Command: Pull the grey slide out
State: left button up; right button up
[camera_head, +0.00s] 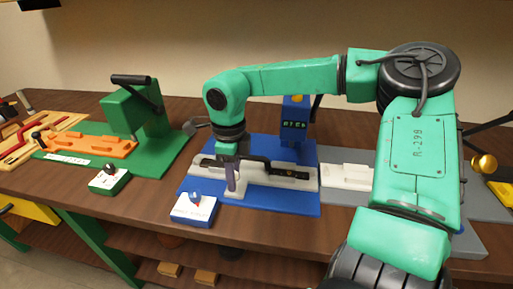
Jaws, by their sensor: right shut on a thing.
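The grey slide (258,180) is a pale grey piece on the blue base plate (270,203), with a dark strip along its top. A short pale part of it reaches toward the front edge of the plate at its left end. My right gripper (234,183) points down at this left end and is shut on the slide. The fingers and wrist hide part of the contact. My left gripper is not in view.
A blue post with a display (294,122) stands behind the slide. A blue box with a knob (194,208) sits in front-left. A green station (134,108) with an orange fixture (92,143) is left. A white block (346,176) on a grey plate lies right.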

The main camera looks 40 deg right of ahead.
jog(key=shift+s+a+b, duration=0.4)
jog(key=shift+s+a, duration=0.2)
jog(key=shift+a, duration=0.3)
jog(key=shift+s+a+b, duration=0.4)
jog(key=shift+s+a, duration=0.2)
jog(key=shift+a, duration=0.25)
jog(key=shift+s+a, duration=0.25)
jog(key=shift+a, duration=0.1)
jog(key=shift+f, duration=0.1)
jog(key=shift+s, duration=0.1)
jog(key=shift+o, duration=0.2)
jog(key=o, duration=0.8)
jog(key=shift+s+a, duration=0.1)
jog(key=shift+o, duration=0.2)
jog(key=shift+a, duration=0.2)
jog(key=shift+d, duration=0.15)
